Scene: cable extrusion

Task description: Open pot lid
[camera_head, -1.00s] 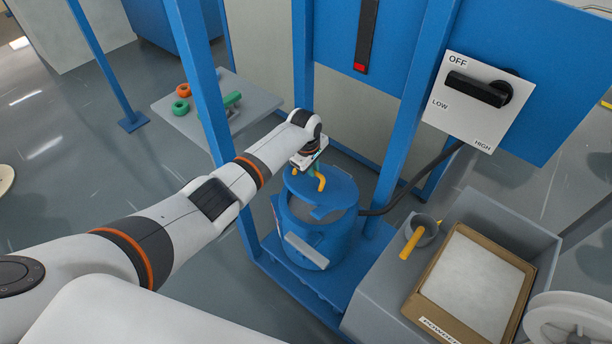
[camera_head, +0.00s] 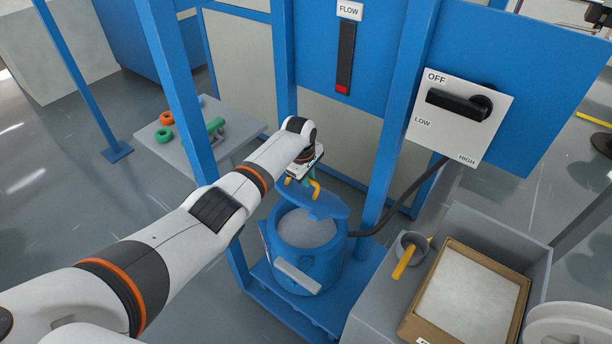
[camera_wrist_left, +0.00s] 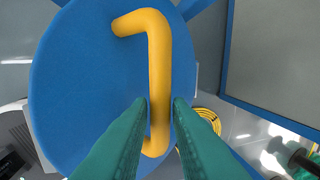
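The blue pot (camera_head: 309,240) stands on a blue base inside the blue frame. Its top is partly uncovered and grey-white contents (camera_head: 305,229) show inside. The blue lid (camera_head: 318,202) is raised and tilted over the pot's far side; its disc also fills much of the left wrist view (camera_wrist_left: 85,75). The lid has a yellow handle (camera_wrist_left: 158,60). My left gripper (camera_head: 302,186) is at the handle, with its green fingers (camera_wrist_left: 158,120) closed on either side of the yellow bar. My right gripper is not in view.
A grey bin at the right holds a box of white powder (camera_head: 470,300) and a cup with a yellow-handled tool (camera_head: 404,262). A dial panel (camera_head: 460,105) and blue posts stand behind. A small table (camera_head: 185,150) with coloured rings is at the left.

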